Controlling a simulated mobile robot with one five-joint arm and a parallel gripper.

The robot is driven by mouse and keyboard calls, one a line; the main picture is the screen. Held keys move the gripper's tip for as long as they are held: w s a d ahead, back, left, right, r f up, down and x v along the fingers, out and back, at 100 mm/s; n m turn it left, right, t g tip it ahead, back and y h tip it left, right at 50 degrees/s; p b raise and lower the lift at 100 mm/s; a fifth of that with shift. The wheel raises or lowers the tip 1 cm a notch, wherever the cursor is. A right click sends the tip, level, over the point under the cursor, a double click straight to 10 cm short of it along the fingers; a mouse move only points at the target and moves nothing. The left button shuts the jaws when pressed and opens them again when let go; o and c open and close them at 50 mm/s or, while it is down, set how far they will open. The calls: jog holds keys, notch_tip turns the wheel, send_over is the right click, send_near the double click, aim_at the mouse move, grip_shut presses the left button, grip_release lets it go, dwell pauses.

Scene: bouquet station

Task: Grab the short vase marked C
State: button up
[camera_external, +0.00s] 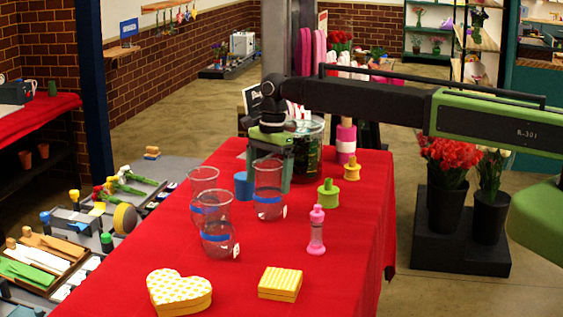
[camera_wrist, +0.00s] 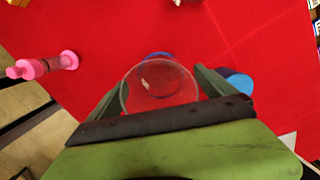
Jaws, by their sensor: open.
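Several clear glass vases with blue bands stand on the red table. One vase (camera_external: 268,203) is directly below and in front of my gripper (camera_external: 270,150) in the external view. Two others, a back-left vase (camera_external: 203,178) and a front vase (camera_external: 219,240), overlap to the left. Small white tags show on some, but no letter is legible, so I cannot tell which is C. In the wrist view a round glass vase rim (camera_wrist: 150,92) lies between the two fingers of my open gripper (camera_wrist: 162,88). I cannot tell whether the fingers touch the glass.
A blue cylinder (camera_external: 243,186) stands close beside the gripper, also in the wrist view (camera_wrist: 238,83). A pink bottle (camera_external: 316,232), a green container (camera_external: 328,194), a yellow heart box (camera_external: 180,293) and a yellow box (camera_external: 280,284) stand on the table (camera_external: 345,275). The front-right cloth is clear.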

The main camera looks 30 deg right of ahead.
aim_at(268, 189)
notch_tip(268, 189, down, 3)
jog(key=shift+s+a+f+b, duration=0.1)
jog(key=shift+a+b, duration=0.05)
jog(key=shift+b, duration=0.8)
jog(key=shift+r, duration=0.2)
jog(key=shift+c, duration=0.4)
grip_shut()
jog(key=shift+r+p, duration=0.1)
jog(key=shift+p, duration=0.25)
